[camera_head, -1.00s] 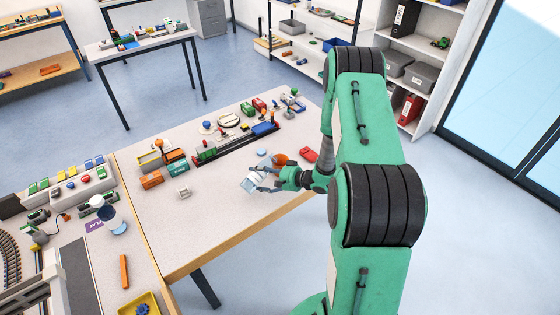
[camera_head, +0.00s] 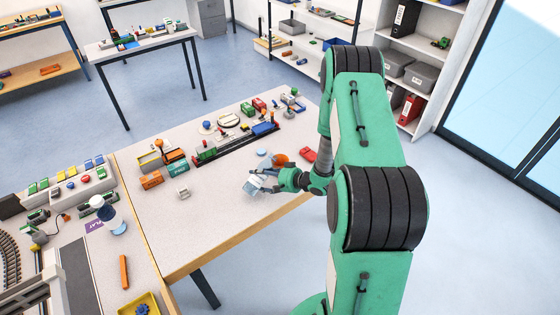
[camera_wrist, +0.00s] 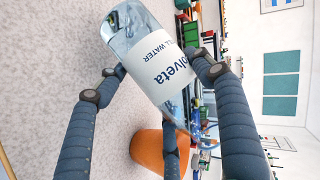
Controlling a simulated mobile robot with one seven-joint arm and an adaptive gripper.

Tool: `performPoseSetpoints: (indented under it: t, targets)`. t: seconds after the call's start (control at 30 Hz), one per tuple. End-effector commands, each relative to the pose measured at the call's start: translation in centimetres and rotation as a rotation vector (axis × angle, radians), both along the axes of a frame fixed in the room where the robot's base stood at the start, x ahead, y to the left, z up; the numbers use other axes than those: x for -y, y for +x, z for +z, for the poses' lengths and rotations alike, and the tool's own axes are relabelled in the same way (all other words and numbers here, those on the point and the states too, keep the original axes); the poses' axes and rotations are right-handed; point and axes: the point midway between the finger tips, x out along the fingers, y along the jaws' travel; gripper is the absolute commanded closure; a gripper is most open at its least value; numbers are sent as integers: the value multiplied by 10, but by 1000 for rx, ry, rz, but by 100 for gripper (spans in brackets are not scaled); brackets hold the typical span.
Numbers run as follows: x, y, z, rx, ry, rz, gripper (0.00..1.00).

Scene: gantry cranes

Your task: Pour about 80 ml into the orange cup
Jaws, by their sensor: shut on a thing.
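My gripper (camera_head: 266,181) is shut on a clear water bottle (camera_head: 254,187) with a white label, over the near part of the table. In the wrist view the bottle (camera_wrist: 150,55) lies tilted between the dark fingers (camera_wrist: 150,78), its base at upper left and its narrower end at lower right. The orange cup (camera_head: 281,159) stands on the table just behind my gripper. It also shows in the wrist view (camera_wrist: 147,150), partly hidden by a finger. I cannot tell whether any water is leaving the bottle or what the cup holds.
A light blue disc (camera_head: 262,152) and a red object (camera_head: 308,155) lie near the cup. A model train (camera_head: 205,157) and coloured blocks (camera_head: 152,180) stand farther back and left. A small white piece (camera_head: 183,193) lies left of the bottle. The table's front edge (camera_head: 240,238) is near.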

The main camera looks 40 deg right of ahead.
Motion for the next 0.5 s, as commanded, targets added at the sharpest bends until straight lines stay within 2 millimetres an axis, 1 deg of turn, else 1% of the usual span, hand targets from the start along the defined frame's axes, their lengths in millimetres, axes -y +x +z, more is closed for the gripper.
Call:
performPoseSetpoints:
  t: [0.03,0.13,0.4,0.5]
  targets:
    - [2,1,13,9,-29,0,67]
    - [5,2,23,22,-92,1,67]
    - [15,4,27,53,-249,-1,67]
    - [17,4,20,63,-302,-1,67]
